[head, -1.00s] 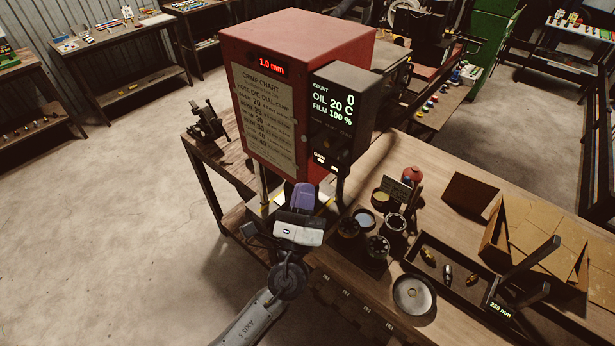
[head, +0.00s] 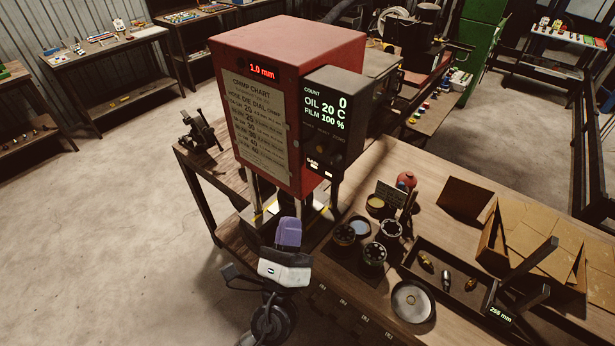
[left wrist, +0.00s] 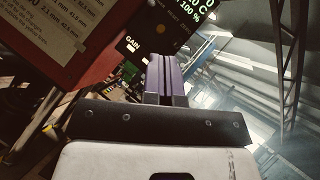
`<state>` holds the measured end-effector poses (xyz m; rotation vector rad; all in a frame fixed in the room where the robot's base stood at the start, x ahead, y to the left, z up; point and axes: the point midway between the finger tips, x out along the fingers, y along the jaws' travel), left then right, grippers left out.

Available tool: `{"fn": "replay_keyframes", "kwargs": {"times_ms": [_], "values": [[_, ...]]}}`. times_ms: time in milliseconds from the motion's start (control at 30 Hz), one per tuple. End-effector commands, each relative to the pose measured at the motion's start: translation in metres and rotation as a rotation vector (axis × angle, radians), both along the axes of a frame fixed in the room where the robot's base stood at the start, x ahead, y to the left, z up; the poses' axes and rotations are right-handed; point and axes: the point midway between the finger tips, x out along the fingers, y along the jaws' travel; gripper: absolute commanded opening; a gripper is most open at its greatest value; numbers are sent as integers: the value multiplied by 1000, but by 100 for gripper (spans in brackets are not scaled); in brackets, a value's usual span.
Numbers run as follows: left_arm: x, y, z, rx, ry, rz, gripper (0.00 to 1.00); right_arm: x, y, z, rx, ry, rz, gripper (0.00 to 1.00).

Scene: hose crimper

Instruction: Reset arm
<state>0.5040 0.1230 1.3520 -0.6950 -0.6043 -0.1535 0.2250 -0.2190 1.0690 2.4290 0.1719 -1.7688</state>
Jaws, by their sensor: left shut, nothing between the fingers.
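My left gripper (head: 289,230) is in front of the crimper, at the near edge of the bench. Its purple fingers are shut with nothing between them. They also show closed together in the left wrist view (left wrist: 172,75). The red crimper (head: 285,90) stands on the bench behind and above the gripper, with a crimp chart on its front and a dark display box (head: 332,120) on its right side. The display reads count 0, oil 20 C, film 100 %. The gripper hides part of the crimper's lower area. My right gripper is not in view.
Right of the gripper, several round dies (head: 373,254) sit on the bench (head: 350,305). A shallow metal dish (head: 412,301), a dark tray (head: 470,300) with small fittings and cardboard boxes (head: 530,240) lie further right. Open floor (head: 110,230) spans the left.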

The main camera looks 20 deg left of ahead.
Motion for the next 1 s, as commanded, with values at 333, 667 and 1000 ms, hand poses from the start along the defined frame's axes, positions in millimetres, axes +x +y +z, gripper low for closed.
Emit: {"fn": "replay_keyframes", "kwargs": {"times_ms": [333, 667, 1000], "values": [[0, 8, -1, -147, -10, -40, 0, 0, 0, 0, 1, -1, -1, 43], [2, 69, -50, -1181, 113, -92, 0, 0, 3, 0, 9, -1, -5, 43], [-51, 75, -115, -2104, 465, 95, 0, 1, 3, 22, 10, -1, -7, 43]]}}
